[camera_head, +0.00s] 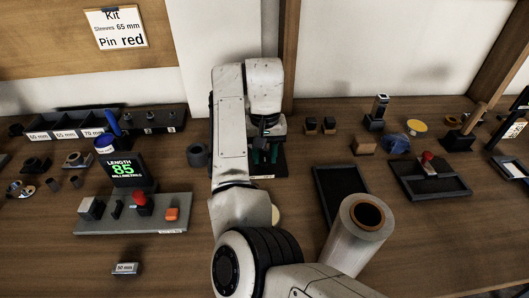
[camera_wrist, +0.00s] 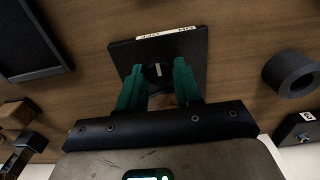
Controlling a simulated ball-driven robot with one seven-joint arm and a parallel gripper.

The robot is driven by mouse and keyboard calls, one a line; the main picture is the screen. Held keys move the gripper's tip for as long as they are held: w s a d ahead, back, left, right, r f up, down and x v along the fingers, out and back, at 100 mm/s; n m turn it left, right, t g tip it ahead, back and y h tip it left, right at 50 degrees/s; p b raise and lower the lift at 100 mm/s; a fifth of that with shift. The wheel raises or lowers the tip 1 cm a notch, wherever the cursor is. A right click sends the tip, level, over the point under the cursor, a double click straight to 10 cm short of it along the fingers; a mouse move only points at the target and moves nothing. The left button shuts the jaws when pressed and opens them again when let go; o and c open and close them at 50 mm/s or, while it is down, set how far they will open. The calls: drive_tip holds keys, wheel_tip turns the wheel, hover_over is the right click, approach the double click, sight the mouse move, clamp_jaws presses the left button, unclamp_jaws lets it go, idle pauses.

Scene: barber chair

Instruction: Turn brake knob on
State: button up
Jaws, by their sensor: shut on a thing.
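The brake knob (camera_wrist: 158,71) shows in the wrist view as a dark round part with a white pointer mark, set on a black square plate (camera_wrist: 196,48). A white label strip (camera_wrist: 166,33) with small lettering, upside down in this view, runs along the plate's far edge. My gripper's green fingers (camera_wrist: 159,78) stand on both sides of the knob and are shut on it. The pointer mark runs nearly up and down in this view, between the fingers. In the head view my gripper (camera_head: 268,152) is low over the plate (camera_head: 275,170), and the knob is hidden.
A black ring (camera_head: 198,155) stands left of my arm. A grey button panel (camera_head: 132,226) and a display reading 85 (camera_head: 125,170) are on the left. Bare bench lies at the front right.

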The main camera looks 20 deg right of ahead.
drive_tip(key=shift+c, duration=1.3)
drive_tip(key=shift+r+m+p, duration=0.15)
drive_tip(key=shift+m+p, duration=0.15)
drive_tip(key=shift+p, duration=0.25)
drive_tip(key=m+p, duration=0.2)
drive_tip(key=p, duration=0.1)
drive_tip(key=shift+r+m, duration=0.1)
drive_tip(key=shift+m, duration=0.3)
drive_tip(key=m+p, duration=0.3)
drive_tip(key=m, duration=0.1)
drive_tip(key=shift+m, duration=0.3)
drive_tip(key=m+p, duration=0.3)
drive_tip(key=m, duration=0.2)
drive_tip(key=shift+f+m+p, duration=0.2)
drive_tip(key=shift+m+p, duration=0.3)
drive_tip(key=shift+m, duration=1.9)
drive_tip(key=o, duration=1)
